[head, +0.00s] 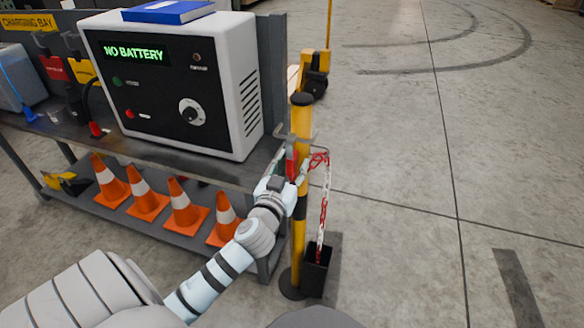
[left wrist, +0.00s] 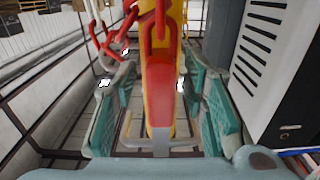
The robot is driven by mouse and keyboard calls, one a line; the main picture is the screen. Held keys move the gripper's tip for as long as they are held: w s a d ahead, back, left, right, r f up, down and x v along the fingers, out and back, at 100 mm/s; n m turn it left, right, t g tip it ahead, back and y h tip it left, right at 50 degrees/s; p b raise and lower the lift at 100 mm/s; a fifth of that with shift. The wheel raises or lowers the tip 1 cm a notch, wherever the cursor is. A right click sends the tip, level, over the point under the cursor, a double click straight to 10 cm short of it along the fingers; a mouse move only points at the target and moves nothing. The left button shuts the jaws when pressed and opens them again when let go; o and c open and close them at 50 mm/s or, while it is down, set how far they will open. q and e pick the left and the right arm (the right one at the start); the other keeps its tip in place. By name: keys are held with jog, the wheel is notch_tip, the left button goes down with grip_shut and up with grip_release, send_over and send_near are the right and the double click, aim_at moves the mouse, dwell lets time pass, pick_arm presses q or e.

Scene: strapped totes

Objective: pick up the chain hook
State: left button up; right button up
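The chain hook (left wrist: 162,95) is a long red piece with a slot near its top. It stands in front of the yellow post (head: 298,225), and also shows in the head view (head: 291,160) as a small red shape. A red and white chain (head: 323,200) hangs beside the post; its upper links show at upper left in the left wrist view (left wrist: 105,40). My left gripper (left wrist: 154,85) is open, with teal fingers on either side of the hook and a gap visible on the left. Whether the right finger touches it is unclear. My right gripper is not in view.
A black box (head: 316,272) stands at the post's foot under the chain. The charging bench (head: 140,150) with a "NO BATTERY" unit (head: 175,80) is close on the left, with orange cones (head: 183,207) below. The floor on the right is clear.

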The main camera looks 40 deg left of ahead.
pick_arm(q)
grip_shut()
